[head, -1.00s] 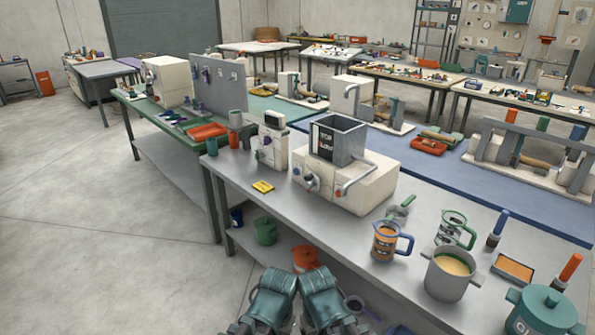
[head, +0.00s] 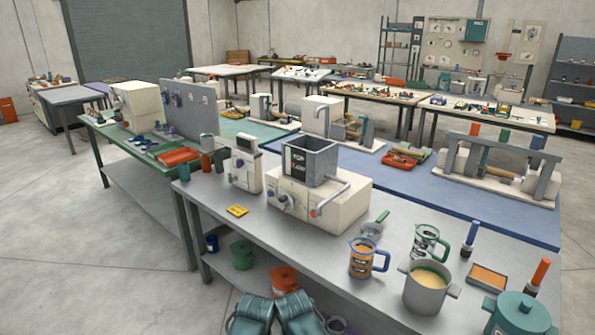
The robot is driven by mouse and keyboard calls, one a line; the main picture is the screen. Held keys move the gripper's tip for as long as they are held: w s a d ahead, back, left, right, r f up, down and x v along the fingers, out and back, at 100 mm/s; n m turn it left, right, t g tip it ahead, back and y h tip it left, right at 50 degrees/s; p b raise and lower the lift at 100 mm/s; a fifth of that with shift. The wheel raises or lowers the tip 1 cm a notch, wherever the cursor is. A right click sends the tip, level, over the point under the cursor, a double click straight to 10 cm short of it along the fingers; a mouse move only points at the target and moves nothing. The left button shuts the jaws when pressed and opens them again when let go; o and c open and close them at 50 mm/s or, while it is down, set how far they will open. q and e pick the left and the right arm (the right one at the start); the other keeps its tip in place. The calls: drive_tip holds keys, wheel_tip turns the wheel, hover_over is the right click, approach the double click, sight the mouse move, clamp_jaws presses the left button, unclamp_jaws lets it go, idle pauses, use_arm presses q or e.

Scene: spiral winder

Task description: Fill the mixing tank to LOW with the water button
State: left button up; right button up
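The mixing tank (head: 312,162) is an open-topped grey metal box with a dark marked panel on its front face. It stands on a cream machine body (head: 335,205) on the grey bench. Knobs (head: 283,200) sit on the front of the body, and a pipe-like handle curves at its right. I cannot tell which control is the water button, and the level inside is not readable. Teal parts of my two arms show at the bottom edge, in front of the bench and well short of the machine. I cannot make out the fingertips of either gripper.
A small cream unit with a display (head: 246,163) stands left of the machine, with a yellow card (head: 237,210) in front. Bench space before the machine is clear.

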use_arm(q)
clamp_jaws()
idle(1.7)
